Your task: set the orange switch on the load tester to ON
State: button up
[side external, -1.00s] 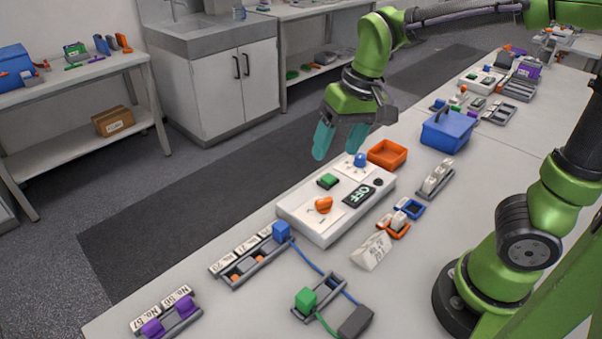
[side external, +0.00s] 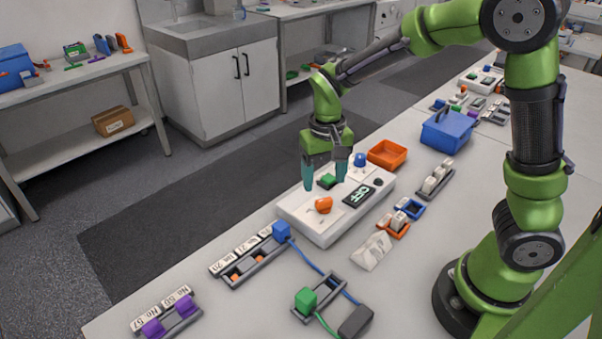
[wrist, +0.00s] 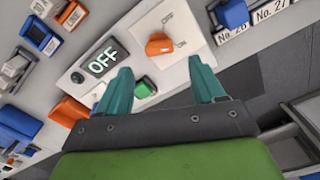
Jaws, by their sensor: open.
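The load tester (side external: 325,229) is a white box on the bench, with an orange switch (side external: 323,205), a green button (side external: 327,181), a blue knob (side external: 360,160) and a dark display (side external: 359,196) reading OFF. In the wrist view the orange switch (wrist: 159,44) sits between printed OFF and ON labels; its exact setting is hard to tell. My gripper (side external: 324,186) is open and empty above the tester, its teal fingers on either side of the green button in the side view. In the wrist view my gripper (wrist: 163,86) points towards the orange switch, apart from it.
An orange tray (side external: 387,154) and a blue box (side external: 447,131) stand behind the tester. A numbered rack (side external: 249,259) with a blue plug (side external: 281,230) is at the front left. A white label block (side external: 372,251) and small coloured holders lie to the right.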

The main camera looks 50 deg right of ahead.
aim_at(324, 203)
notch_tip(324, 203, down, 6)
jog(key=shift+r, duration=0.15)
